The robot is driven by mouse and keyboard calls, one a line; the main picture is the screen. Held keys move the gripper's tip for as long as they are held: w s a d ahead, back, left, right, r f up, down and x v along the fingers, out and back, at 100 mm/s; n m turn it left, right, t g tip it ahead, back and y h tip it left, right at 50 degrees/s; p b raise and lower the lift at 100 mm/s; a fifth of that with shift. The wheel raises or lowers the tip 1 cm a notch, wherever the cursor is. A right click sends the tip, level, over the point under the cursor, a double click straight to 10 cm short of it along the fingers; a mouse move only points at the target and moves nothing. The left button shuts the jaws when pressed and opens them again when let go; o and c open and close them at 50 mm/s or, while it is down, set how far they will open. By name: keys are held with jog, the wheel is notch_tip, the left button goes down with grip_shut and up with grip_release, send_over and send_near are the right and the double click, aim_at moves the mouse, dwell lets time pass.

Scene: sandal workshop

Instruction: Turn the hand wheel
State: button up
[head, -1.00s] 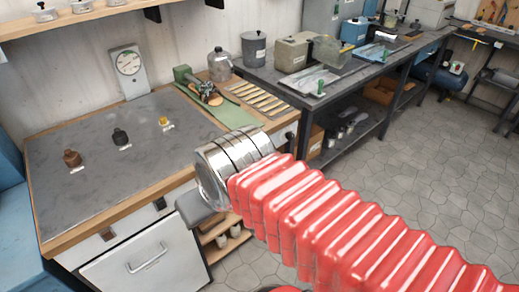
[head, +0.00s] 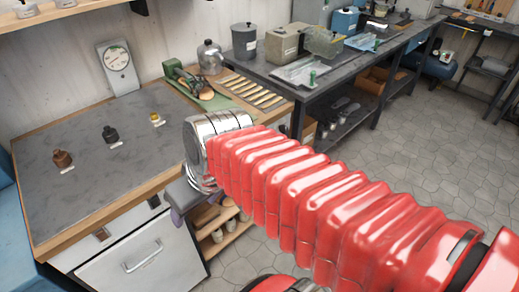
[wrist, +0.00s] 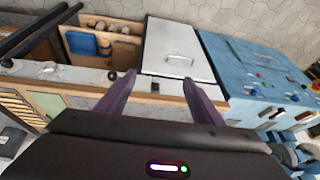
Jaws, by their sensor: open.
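I cannot make out a hand wheel for certain in either view. A green machine (head: 178,72) with metal parts and a brown rounded piece stands at the back of the workbench in the head view, but its details are too small to tell. My gripper (wrist: 160,78) shows in the wrist view with two purple fingers spread apart and nothing between them. The fingers point toward the bench front and a white cabinet door (wrist: 178,45). In the head view the gripper (head: 181,206) is at the bench's front edge, mostly hidden behind my arm.
The grey-topped workbench (head: 85,190) carries a dial gauge (head: 118,68) and small bottles, including a brown one (head: 62,158). A dark side table (head: 262,69) holds boxes and cans. Open tiled floor lies at the right.

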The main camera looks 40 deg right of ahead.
jog(key=w+d+f+n+t+y, duration=0.1)
jog(key=w+d+f+t+y, duration=0.2)
jog(key=w+d, duration=0.35)
jog(key=w+d+f+t+y, duration=0.1)
jog(key=w+d+f+y, duration=0.1)
jog(key=w+d+f, duration=0.5)
jog(key=s+d+f+t+h, duration=0.1)
jog(key=d+f+h, duration=0.1)
jog(key=d, duration=0.6)
jog(key=s+d+f+m+t+h, duration=0.1)
jog(key=d+f+t+h, duration=0.1)
jog(key=d, duration=0.6)
jog(key=s+d+f+t+h, duration=0.1)
jog(key=d+f, duration=0.3)
jog(key=d, duration=0.4)
jog(key=shift+s+d+f+m+t+h, duration=0.2)
jog(key=shift+s+m+t+h, duration=0.15)
jog(key=shift+t, duration=0.25)
jog(key=shift+w, duration=0.1)
jog(key=x, duration=1.3)
jog(key=shift+w+f, duration=0.2)
jog(key=shift+w, duration=0.1)
